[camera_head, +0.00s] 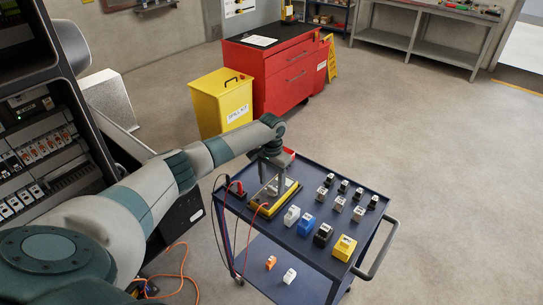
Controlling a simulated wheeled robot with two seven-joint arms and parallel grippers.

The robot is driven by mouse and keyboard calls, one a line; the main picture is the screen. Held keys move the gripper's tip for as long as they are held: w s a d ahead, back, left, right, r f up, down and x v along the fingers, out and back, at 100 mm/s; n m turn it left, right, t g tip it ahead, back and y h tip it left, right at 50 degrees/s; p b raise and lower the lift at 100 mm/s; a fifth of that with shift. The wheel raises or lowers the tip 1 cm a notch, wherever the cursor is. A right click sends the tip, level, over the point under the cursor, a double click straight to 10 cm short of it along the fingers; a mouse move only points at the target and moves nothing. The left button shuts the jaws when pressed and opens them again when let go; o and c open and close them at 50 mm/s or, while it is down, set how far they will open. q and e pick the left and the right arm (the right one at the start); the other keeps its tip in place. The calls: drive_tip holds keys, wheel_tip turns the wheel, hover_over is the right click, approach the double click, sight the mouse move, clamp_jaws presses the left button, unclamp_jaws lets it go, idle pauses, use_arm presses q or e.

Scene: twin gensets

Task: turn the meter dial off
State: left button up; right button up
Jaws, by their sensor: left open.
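The yellow-edged meter (266,210) lies on the top shelf of the blue cart (302,245), near its left end. Its dial is hidden or too small to make out. My left gripper (272,186) reaches in from the left and points down over the meter, with its fingers apart. I cannot tell whether the fingertips touch the meter. A red lead and a black lead run by the meter and hang off the cart's left side. My right gripper is not in view.
Beside the meter stand a white block (291,216), a blue block (306,225), a yellow block (344,248) and several small modules. An open cabinet (40,150) with breakers stands at left. A red tool chest (283,75) and yellow bin (222,103) stand behind. Floor at right is clear.

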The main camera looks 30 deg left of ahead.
sight(271, 189)
use_arm(q)
wheel_tip(271, 189, up, 16)
drive_tip(key=b, duration=0.4)
drive_tip(key=shift+f, duration=0.25)
idle(0.3)
